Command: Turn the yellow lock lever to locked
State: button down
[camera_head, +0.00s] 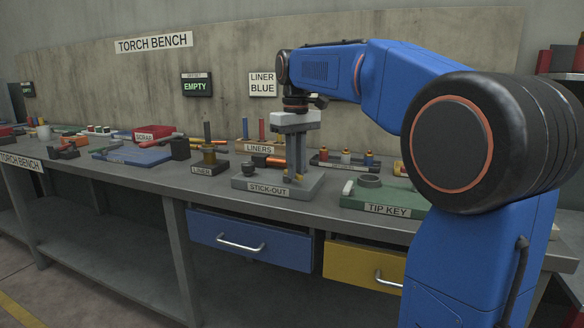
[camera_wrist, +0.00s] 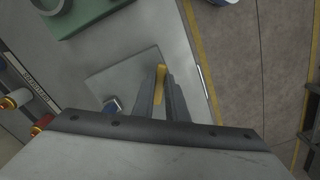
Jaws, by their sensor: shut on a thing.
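The yellow lock lever (camera_wrist: 160,76) shows in the wrist view as a narrow yellow bar between my gripper's two fingers. My gripper (camera_wrist: 160,98) is shut on it. In the head view my gripper (camera_head: 291,174) points straight down at the right part of the grey STICK-OUT block (camera_head: 243,183). The fingers hide most of the lever there. The block's flat grey top also shows in the wrist view (camera_wrist: 110,80). No locked or unlocked marking can be read in either view.
A green TIP KEY block (camera_head: 408,198) stands right of the STICK-OUT block. A LINER stand (camera_head: 209,169) is close on the left. Liners and small coloured bottles (camera_head: 346,157) stand behind. The bench's front edge is near, above a blue drawer (camera_head: 215,232) and a yellow drawer (camera_head: 345,262).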

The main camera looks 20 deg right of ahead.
jog(key=n, duration=0.1)
jog(key=d+n, duration=0.1)
jog(key=n, duration=0.1)
jog(key=shift+w+d+n, duration=0.1)
jog(key=shift+w+n, duration=0.1)
jog(key=shift+n, duration=0.1)
jog(key=shift+w+d+n, duration=0.15)
jog(key=shift+d+n, duration=0.05)
jog(key=shift+n, duration=0.5)
jog(key=shift+w+d+n, duration=0.15)
jog(key=shift+n, duration=0.55)
jog(key=c, duration=1.8)
grip_release()
jog(key=shift+o, duration=0.2)
